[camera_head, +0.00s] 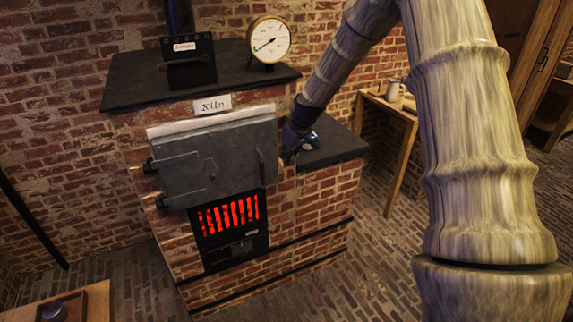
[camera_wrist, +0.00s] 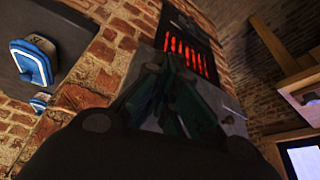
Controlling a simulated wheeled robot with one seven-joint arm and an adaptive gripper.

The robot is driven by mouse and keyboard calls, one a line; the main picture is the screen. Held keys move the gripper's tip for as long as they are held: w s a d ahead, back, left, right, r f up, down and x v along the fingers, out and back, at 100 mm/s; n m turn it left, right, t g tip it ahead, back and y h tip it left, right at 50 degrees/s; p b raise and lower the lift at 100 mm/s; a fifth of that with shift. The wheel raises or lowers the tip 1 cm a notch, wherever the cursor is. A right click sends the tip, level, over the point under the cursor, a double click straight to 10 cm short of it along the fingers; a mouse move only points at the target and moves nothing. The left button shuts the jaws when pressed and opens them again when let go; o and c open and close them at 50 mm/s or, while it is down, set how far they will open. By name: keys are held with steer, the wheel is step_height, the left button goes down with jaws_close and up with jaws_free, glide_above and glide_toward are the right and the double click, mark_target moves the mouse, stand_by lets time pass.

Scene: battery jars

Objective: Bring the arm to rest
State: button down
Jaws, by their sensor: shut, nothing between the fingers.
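My arm, with a pale wood-like surface, reaches from the upper right down to the kiln. My gripper (camera_head: 298,150) is at the right edge of the kiln's grey iron door (camera_head: 215,155), just above the dark side ledge (camera_head: 335,147). I cannot tell whether it touches the door or the ledge. In the wrist view the gripper fingers (camera_wrist: 176,100) are together and hold nothing. The door is shut, with a red glowing grate (camera_head: 228,214) below it. The grate also shows in the wrist view (camera_wrist: 187,52).
On the kiln's dark top (camera_head: 130,93) stand a round dial gauge (camera_head: 269,40) and a black box (camera_head: 188,65). A wooden table with a mug (camera_head: 393,90) stands behind on the right. A wooden surface (camera_head: 97,300) is at lower left. Brick floor in front is clear.

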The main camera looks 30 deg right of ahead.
steer(key=s+a+f+m+g+b, duration=0.1)
steer(key=s+a+f, duration=0.4)
steer(key=s+f, duration=0.3)
steer(key=s+a+f+g+h+b, duration=0.1)
steer(key=s+a+f, duration=0.4)
steer(key=f, duration=0.6)
steer(key=s+a+f+m+b, duration=0.1)
steer(key=s+a+f, duration=0.3)
steer(key=s+f, duration=0.45)
steer(key=s+a+f, duration=0.3)
steer(key=s, duration=0.6)
steer(key=s+a+f+g, duration=0.1)
steer(key=s+f, duration=0.3)
steer(key=s, duration=0.6)
steer(key=s+a+f+g+b, duration=0.1)
steer(key=s+a+f, duration=0.2)
steer(key=s, duration=0.6)
steer(key=shift+s+a+f+m, duration=0.2)
steer(key=shift+a+f+m, duration=0.15)
steer(key=shift+a, duration=0.5)
